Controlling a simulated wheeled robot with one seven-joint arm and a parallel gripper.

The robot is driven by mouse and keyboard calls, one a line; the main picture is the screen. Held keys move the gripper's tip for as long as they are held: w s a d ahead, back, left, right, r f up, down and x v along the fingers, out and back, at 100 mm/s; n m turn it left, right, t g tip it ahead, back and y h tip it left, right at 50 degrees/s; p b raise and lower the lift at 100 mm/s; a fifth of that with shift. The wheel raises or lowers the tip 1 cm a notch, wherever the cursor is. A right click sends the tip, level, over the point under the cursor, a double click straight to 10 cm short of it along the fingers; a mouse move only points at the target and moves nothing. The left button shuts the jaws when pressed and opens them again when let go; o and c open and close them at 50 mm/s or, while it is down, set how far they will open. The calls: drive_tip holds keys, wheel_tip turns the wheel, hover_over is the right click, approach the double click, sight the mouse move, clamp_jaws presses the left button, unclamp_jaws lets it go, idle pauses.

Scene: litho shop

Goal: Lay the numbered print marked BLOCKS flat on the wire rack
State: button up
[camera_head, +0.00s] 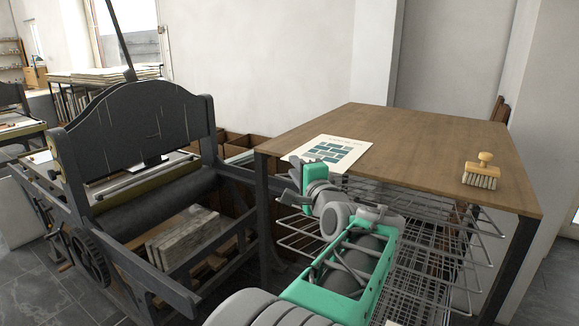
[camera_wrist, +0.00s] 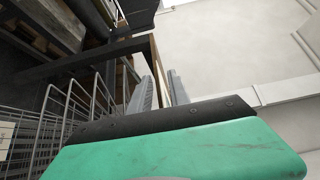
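The print (camera_head: 331,152) is a cream sheet with dark teal blocks and a small heading too small to read. It lies flat on the wooden table (camera_head: 430,145), at its near left edge. The wire rack (camera_head: 420,235) is below the tabletop; its bars also show in the wrist view (camera_wrist: 72,110). My gripper (camera_head: 288,180) is beside the table's near edge, close to the print's near left corner. In the wrist view its two fingers (camera_wrist: 162,92) stand apart, with a thin pale strip between or behind them. I cannot tell whether that strip is the print.
A wooden-handled brush (camera_head: 482,172) stands on the table's right side. A dark printing press (camera_head: 135,150) stands to the left, with grey slabs (camera_head: 182,235) low in its frame. The table's middle is clear. The dark table leg (camera_head: 505,270) stands right of the rack.

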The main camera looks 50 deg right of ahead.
drive_tip(key=v, duration=0.6)
drive_tip(key=w+a+f+n+g+y, duration=0.2)
drive_tip(key=w+a+f+n+y, duration=0.2)
drive_tip(key=w+a+f+n, duration=0.5)
drive_tip(key=w+a+f+n+g+y, duration=0.25)
drive_tip(key=w+a+f+y, duration=0.35)
drive_tip(key=a, duration=0.6)
drive_tip(key=s+a+f+n+g, duration=0.3)
drive_tip(key=s+a+f+n, duration=0.3)
drive_tip(key=a, duration=0.4)
drive_tip(key=s+a+f+n+g, duration=0.4)
drive_tip(key=s+a+f+n, duration=0.2)
drive_tip(key=a, duration=0.4)
drive_tip(key=shift+a+f+n+b, duration=0.2)
drive_tip(key=shift+n+b, duration=0.25)
drive_tip(key=shift+n, duration=0.2)
drive_tip(key=shift+d, duration=0.1)
